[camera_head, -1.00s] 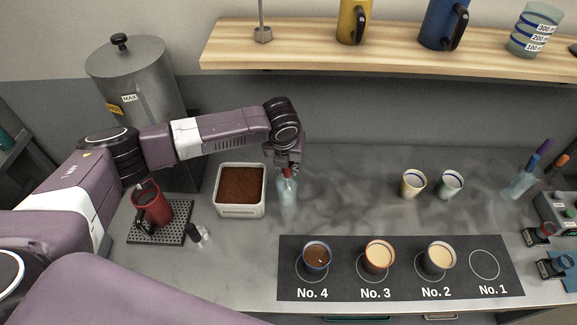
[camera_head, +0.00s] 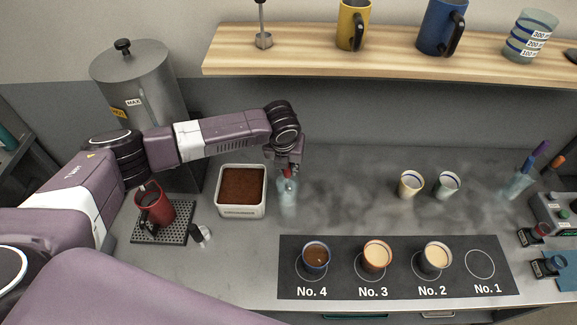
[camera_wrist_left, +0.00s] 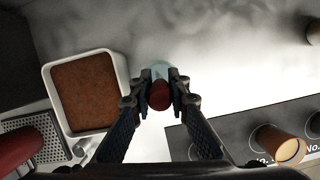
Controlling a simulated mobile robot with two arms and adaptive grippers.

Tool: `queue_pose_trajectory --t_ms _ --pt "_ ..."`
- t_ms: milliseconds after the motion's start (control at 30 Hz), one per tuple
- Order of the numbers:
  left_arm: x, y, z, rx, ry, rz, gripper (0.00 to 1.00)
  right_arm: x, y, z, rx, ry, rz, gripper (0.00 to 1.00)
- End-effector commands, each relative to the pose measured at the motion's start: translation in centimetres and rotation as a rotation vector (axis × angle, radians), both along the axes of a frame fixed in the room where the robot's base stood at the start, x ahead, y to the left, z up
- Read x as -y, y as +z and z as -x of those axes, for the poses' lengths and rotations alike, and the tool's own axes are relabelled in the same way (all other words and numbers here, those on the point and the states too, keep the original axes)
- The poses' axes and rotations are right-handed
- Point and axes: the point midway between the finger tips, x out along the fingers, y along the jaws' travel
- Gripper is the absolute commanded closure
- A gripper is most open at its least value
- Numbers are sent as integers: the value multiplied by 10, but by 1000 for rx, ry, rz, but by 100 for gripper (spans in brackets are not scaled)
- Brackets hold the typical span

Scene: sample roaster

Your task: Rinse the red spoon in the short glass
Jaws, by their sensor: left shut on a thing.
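My left gripper (camera_head: 287,165) is shut on the red spoon (camera_head: 289,173), at the short glass (camera_head: 288,200). The glass is clear and pale blue and stands on the counter right of the white bin. A small greyish part, perhaps the spoon's bowl, shows against the glass's upper part; I cannot tell if it is inside or above the rim. In the left wrist view the spoon's red handle end (camera_wrist_left: 159,96) sits between the fingers (camera_wrist_left: 164,99), with the glass (camera_wrist_left: 161,70) partly hidden beyond it. My right gripper is not in view.
The white bin (camera_head: 241,210) of brown grounds stands left of the glass. A red mug (camera_head: 152,205) is on a drip grate. Cups stand on the numbered black mat (camera_head: 398,287); No. 1 is empty. Two cups (camera_head: 411,184) stand behind. A shelf (camera_head: 300,62) hangs above.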

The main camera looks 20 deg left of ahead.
Motion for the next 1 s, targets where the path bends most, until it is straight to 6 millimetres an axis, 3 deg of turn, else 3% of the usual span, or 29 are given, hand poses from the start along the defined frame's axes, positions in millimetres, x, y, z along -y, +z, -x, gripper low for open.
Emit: queue_pose_trajectory --t_ms 233,533,1000 --pt "0 7 0 0 0 1 100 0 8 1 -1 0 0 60" --pt "0 31 0 0 0 1 100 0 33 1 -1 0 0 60" --pt "0 65 -1 1 0 1 100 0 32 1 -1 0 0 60"
